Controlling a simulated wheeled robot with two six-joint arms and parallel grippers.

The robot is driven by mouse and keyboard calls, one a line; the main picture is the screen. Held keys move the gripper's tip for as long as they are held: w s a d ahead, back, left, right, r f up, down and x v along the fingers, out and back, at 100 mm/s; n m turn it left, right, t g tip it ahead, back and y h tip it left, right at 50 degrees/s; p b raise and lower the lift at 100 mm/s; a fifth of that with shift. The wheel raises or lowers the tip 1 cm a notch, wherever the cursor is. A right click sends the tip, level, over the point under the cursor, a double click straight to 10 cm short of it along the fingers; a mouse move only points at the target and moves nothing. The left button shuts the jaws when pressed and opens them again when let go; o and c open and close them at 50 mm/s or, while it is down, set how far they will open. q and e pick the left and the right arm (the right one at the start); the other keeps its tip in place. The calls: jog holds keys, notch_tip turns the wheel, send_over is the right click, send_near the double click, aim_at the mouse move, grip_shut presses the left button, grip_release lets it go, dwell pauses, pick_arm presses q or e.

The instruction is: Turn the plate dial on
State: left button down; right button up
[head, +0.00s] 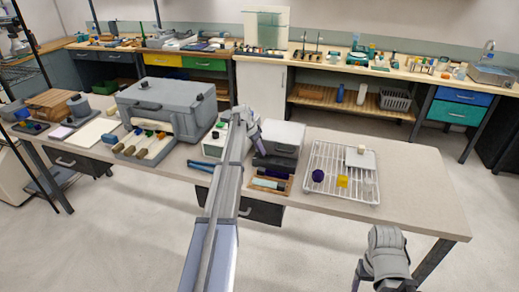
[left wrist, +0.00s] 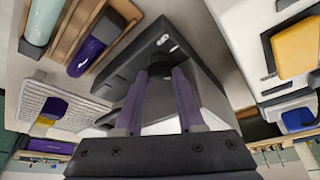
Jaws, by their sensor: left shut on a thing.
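The plate (head: 284,150) is a low grey box with a pale top, standing mid-bench in the head view. In the left wrist view its dark front (left wrist: 135,62) fills the middle. The dial (left wrist: 159,61) is a small dark round knob on that front. My left gripper (left wrist: 159,75) is shut on the dial, one purple-grey finger on each side. In the head view the left gripper (head: 254,136) is at the plate's left side and the dial cannot be made out. My right gripper (head: 376,278) is low at the right, away from the bench, its fingers unclear.
A wooden tray (head: 286,189) with coloured rods lies just before the plate. A white wire rack (head: 330,190) with small coloured pieces stands to its right. A big grey case (head: 165,105) and handled tools are at the left. The bench's right end is clear.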

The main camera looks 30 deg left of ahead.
dwell(0.5)
pick_arm(q)
jog(key=c, duration=0.5)
grip_release()
jog(key=shift+a, duration=0.1)
